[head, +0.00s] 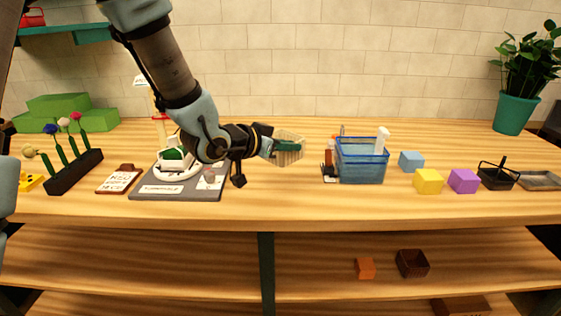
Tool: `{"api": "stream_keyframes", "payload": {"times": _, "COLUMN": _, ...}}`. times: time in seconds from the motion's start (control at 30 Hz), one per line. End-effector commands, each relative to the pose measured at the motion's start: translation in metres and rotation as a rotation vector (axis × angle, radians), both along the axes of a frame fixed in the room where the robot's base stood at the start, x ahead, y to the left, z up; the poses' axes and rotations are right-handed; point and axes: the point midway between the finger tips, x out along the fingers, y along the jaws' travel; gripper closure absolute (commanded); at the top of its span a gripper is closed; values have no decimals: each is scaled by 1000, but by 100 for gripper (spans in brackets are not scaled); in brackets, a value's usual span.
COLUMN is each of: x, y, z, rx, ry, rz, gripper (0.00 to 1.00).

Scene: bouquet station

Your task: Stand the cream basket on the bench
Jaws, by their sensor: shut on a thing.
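The cream basket (291,135) is at the end of my arm, a little right of the middle of the bench. My gripper (284,147) is shut on it, with a green finger across its side. The basket looks tilted. Part of it is hidden by the gripper, and I cannot tell whether it touches the bench. The wooden bench (290,205) runs across the view, with bare wood below and in front of the basket.
A blue clear bin (361,165) with things in it stands to the right. A dark board (155,192) with a white ring-shaped item lies to the left. Yellow (428,181) and purple (464,181) cubes sit at the right. The bench front between board and bin is free.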

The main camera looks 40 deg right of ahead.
Motion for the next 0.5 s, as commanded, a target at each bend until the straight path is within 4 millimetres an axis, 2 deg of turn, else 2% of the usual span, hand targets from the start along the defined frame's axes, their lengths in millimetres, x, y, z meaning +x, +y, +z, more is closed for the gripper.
{"api": "stream_keyframes", "payload": {"times": 0.2, "x": -1, "y": 0, "z": -35, "rx": 4, "ry": 6, "rz": 0, "gripper": 100}}
{"api": "stream_keyframes", "payload": {"times": 0.5, "x": 0, "y": 1, "z": -60, "rx": 4, "ry": 3, "rz": 1, "gripper": 100}}
